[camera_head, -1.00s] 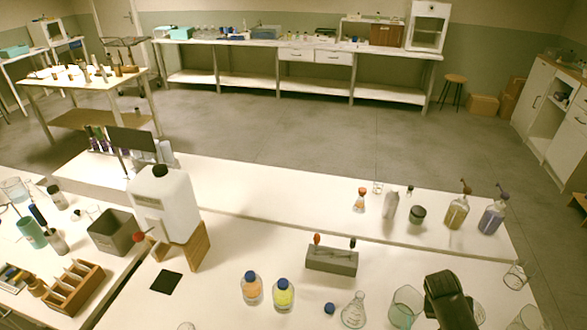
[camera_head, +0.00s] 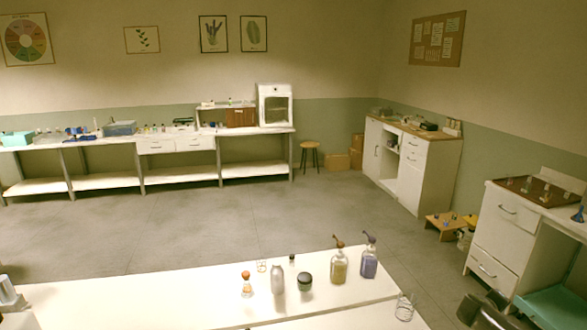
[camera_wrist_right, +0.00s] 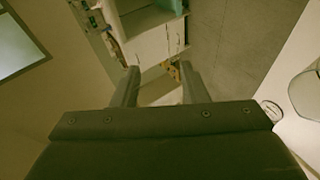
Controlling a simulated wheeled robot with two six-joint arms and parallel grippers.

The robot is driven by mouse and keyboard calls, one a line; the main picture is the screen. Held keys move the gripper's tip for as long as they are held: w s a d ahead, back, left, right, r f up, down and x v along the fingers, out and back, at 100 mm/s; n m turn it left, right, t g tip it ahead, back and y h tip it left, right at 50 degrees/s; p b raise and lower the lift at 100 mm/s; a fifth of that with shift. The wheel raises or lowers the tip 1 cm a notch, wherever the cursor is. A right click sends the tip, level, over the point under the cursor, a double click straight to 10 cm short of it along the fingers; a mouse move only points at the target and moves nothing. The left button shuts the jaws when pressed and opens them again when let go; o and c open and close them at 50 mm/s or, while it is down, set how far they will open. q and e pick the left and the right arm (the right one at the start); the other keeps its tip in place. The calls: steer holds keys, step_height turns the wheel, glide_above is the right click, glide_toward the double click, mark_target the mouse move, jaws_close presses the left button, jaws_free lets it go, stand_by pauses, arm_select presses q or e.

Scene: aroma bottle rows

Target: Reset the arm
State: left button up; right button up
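My right gripper (camera_wrist_right: 159,68) is open and empty in the right wrist view, with its two dark fingers well apart. Only open floor and cabinets show beyond the fingertips. In the head view, a dark part of my right arm (camera_head: 487,313) shows at the bottom right, beyond the right end of the white bench (camera_head: 180,295). On the bench stand an amber pump bottle (camera_head: 339,267), a purple-blue pump bottle (camera_head: 369,262), a dark-lidded jar (camera_head: 305,282), a pale bottle (camera_head: 278,280) and an orange-topped flask (camera_head: 246,286).
A white drawer cabinet (camera_head: 503,238) and a teal bin (camera_head: 556,306) are at the right, near my right arm. A low wooden stand (camera_head: 448,226) is on the floor. Clear glassware (camera_head: 405,307) stands near the bench's right end. The middle floor is clear.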

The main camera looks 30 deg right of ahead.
steer(key=s+d+f+n+t+y, duration=0.15)
steer(key=s+f, duration=0.25)
steer(key=s, duration=0.4)
steer(key=s+d+f+n, duration=0.2)
steer(key=s+f, duration=0.2)
steer(key=s, duration=0.4)
steer(key=s+d+f+n+y, duration=0.1)
steer(key=s+d+f, duration=0.1)
steer(key=s+f, duration=0.35)
steer(key=s+a+f+m+y, duration=0.1)
steer(key=s+a+f+y, duration=0.15)
steer(key=a+f, duration=0.9)
steer(key=s+a+f+m+y, duration=0.1)
steer(key=s+a+f+y, duration=0.15)
steer(key=a+f, duration=0.85)
steer(key=a+f+m+y, duration=0.1)
steer(key=a+f+y, duration=0.15)
steer(key=a, duration=1.45)
steer(key=a+f+y, duration=0.1)
steer(key=a+f, duration=0.3)
steer(key=a, duration=1.3)
steer(key=s+a+b+x, duration=0.1)
steer(key=s+b+x, duration=0.1)
steer(key=b+x, duration=1.2)
steer(key=shift+s+f+g+b, duration=0.3)
steer(key=shift+s+g, duration=0.15)
steer(key=shift+s, duration=0.15)
